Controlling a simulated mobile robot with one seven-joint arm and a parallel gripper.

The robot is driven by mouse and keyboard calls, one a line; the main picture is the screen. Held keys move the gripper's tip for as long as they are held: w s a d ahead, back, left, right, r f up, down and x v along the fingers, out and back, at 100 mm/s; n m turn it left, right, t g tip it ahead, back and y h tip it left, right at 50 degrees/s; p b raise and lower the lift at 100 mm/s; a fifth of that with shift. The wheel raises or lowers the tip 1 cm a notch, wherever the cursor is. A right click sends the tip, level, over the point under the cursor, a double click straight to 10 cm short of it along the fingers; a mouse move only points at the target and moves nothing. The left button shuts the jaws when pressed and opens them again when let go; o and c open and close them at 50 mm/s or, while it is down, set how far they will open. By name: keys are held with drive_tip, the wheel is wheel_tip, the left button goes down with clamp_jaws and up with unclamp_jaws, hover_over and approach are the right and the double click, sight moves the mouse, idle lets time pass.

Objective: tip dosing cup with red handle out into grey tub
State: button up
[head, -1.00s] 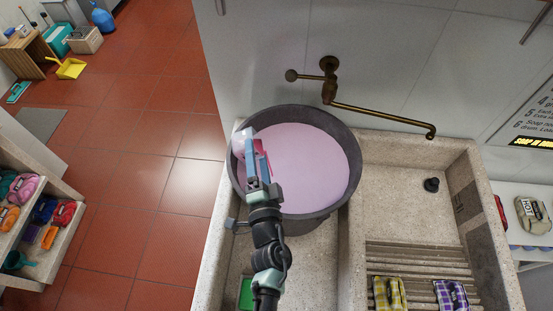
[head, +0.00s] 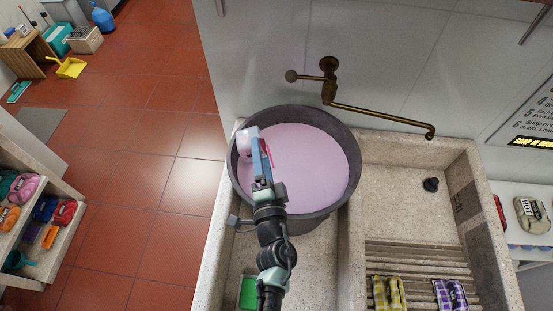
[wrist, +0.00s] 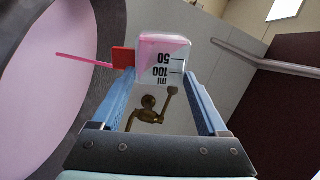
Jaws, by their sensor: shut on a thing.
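The clear dosing cup (head: 247,136) is at the end of my gripper (head: 259,155), over the left inner side of the grey tub (head: 352,135). The tub holds pink liquid (head: 315,160). In the wrist view my gripper (wrist: 160,82) is shut at the cup (wrist: 163,60), whose side carries 50 and 100 ml marks and shows pink inside. Its red handle (wrist: 124,60) shows by the left finger. A thin pink-red strip (wrist: 82,60) runs from there toward the pink liquid; I cannot tell whether it is a stream. The cup looks tilted; its mouth is not clear.
The tub stands in the left basin of a stone sink (head: 215,255). A brass tap (head: 380,118) reaches over the right basin. Yellow (head: 389,293) and purple (head: 451,295) checked cloths lie by the washboard ridges. A green item (head: 248,292) lies at the front left.

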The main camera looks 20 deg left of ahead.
drive_tip(key=shift+w+d+r+m, duration=0.15)
drive_tip(key=shift+w+d+m, duration=0.25)
drive_tip(key=shift+d+m, duration=0.2)
idle(0.3)
drive_tip(key=shift+w+d+r+m+p, duration=0.1)
drive_tip(key=shift+w+d+m+p, duration=0.15)
drive_tip(key=shift+m+p, duration=0.6)
drive_tip(key=shift+w+d+m+p, duration=0.1)
drive_tip(key=shift+d+m+p, duration=0.25)
drive_tip(key=shift+p, duration=0.9)
drive_tip(key=a+n+b, duration=0.1)
drive_tip(key=b, duration=0.1)
drive_tip(key=s+n+b, duration=0.1)
drive_tip(key=b, duration=0.1)
drive_tip(key=shift+a+n, duration=0.35)
drive_tip(key=shift+n, duration=0.05)
drive_tip(key=s+a+f+n+b, duration=0.3)
drive_tip(key=s+a+n+b, duration=0.3)
drive_tip(key=a+n+b, duration=0.75)
drive_tip(key=d+r+p, duration=0.1)
drive_tip(key=r+p, duration=0.1)
drive_tip(key=r+n+p, duration=0.1)
drive_tip(key=r+p, duration=0.1)
drive_tip(key=p, duration=0.1)
drive_tip(key=d+r+n+p, duration=0.1)
drive_tip(key=r+p, duration=0.1)
drive_tip(key=p, duration=0.1)
drive_tip(key=shift+s+d+r, duration=0.25)
drive_tip(key=shift+d+r, duration=0.05)
drive_tip(key=shift+d, duration=0.05)
